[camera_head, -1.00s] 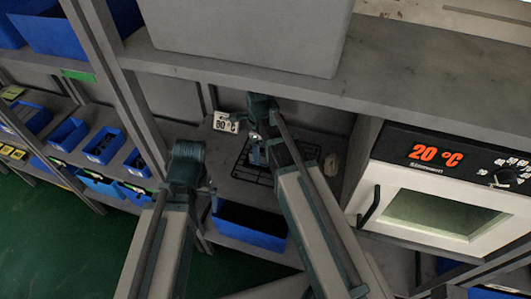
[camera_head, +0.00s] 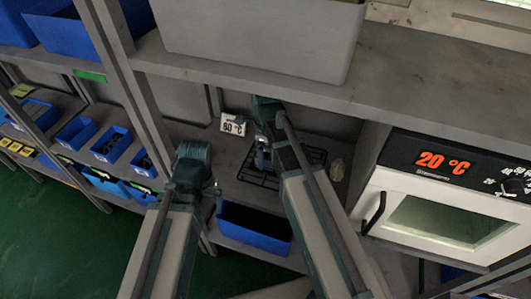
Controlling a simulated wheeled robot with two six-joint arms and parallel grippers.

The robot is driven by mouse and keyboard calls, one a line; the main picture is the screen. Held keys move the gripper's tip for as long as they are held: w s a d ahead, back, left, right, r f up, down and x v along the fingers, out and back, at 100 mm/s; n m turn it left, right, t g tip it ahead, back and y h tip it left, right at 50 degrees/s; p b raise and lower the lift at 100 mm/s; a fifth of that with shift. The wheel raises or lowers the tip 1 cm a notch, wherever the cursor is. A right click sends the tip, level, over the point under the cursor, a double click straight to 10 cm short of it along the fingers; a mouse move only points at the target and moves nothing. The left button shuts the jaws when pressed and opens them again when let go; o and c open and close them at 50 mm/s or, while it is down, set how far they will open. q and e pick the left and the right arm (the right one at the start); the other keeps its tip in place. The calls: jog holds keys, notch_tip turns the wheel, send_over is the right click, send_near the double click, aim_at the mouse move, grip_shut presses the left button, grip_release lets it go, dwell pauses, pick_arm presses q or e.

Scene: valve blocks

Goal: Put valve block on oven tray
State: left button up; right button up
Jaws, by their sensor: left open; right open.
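A black wire rack, which looks like the oven tray (camera_head: 310,157), lies on the grey shelf behind the arms. My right gripper (camera_head: 262,162) points down over the rack's left part, and its arm covers much of the rack. It is open. A small grey-blue piece shows at its fingertips, and I cannot tell whether it is a valve block or part of the gripper. My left gripper (camera_head: 217,193) is open, left of the rack and near the shelf's front edge. A small beige lump (camera_head: 337,170) sits right of the rack; I cannot tell what it is.
A white oven (camera_head: 440,205) reading 20 °C stands at the right, its door closed. A small temperature sign (camera_head: 232,124) stands behind the rack. A blue bin (camera_head: 255,228) sits below the shelf. A grey bin (camera_head: 255,40) stands on the upper shelf above my arms.

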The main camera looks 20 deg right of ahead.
aim_at(266, 154)
notch_tip(266, 154, up, 7)
jog(key=p, duration=0.6)
jog(key=shift+r+p, duration=0.15)
jog(key=shift+p, duration=0.25)
jog(key=shift+f, duration=0.2)
notch_tip(266, 154, down, 8)
jog(key=b, duration=0.8)
jog(key=shift+r, duration=0.35)
